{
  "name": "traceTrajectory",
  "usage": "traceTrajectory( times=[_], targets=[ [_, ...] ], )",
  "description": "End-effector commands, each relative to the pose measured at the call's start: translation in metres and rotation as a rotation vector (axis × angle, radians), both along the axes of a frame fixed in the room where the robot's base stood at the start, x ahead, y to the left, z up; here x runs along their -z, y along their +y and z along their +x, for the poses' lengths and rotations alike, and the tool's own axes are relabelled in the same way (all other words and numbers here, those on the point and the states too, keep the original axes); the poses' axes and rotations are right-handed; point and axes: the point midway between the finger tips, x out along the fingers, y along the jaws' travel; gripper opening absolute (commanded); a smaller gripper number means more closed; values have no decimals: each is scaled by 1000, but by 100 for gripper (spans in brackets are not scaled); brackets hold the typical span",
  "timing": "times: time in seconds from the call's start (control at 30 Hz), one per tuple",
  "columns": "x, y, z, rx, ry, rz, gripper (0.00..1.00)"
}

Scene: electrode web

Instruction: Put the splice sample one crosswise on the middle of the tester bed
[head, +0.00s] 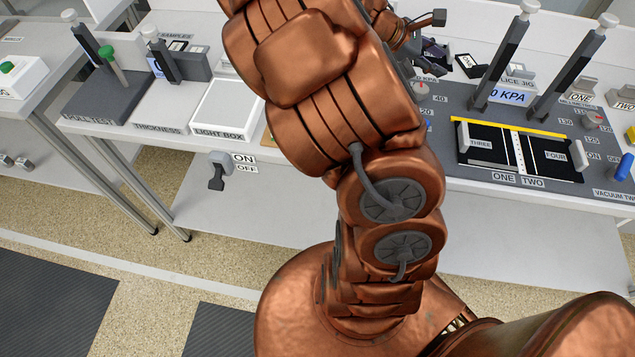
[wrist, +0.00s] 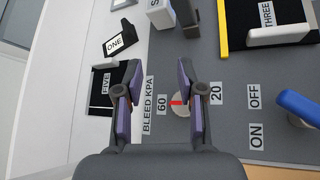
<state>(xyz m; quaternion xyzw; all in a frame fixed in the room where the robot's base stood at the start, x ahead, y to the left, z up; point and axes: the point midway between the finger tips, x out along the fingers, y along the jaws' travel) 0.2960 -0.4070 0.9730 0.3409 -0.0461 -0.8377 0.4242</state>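A black block with a white label reading ONE (wrist: 119,37) stands on the bench at upper left in the wrist view; I cannot tell if it is splice sample one. What seems the same block (head: 467,66) is in the head view, just right of my gripper. The tester bed (head: 108,97), marked PULL TEST, is a dark grey plate at far left in the head view, with a grey post and green-topped handle. My gripper (wrist: 158,100) is open, its two purple fingers wide apart with nothing between them. It hangs over the left end of the splice jig, near the bleed dial.
The splice jig (head: 450,150) carries tall posts, a yellow strip and clamps. A bleed dial (wrist: 180,107) lies below the fingers. A black piece labelled FIVE (wrist: 103,102) is left of them. A blue lever (wrist: 297,106) stands right. The light box (head: 228,108) is left of my arm.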

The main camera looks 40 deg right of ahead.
Motion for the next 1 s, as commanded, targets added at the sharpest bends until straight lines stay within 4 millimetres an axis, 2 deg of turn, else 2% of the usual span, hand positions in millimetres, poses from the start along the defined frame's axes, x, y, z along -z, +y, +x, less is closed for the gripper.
traceTrajectory(
  times=[0.03, 0.17, 0.5, 0.77, 0.9, 1.0],
  targets=[
    [-4, 16, -1, 26, -61, 5, 39],
    [-5, 59, -10, 118, -202, 38, 39],
    [9, 180, -28, 329, -497, 211, 39],
    [21, 283, -50, 471, -612, 404, 39],
    [24, 336, -68, 534, -630, 512, 39],
    [26, 367, -84, 570, -621, 574, 39]
  ],
)
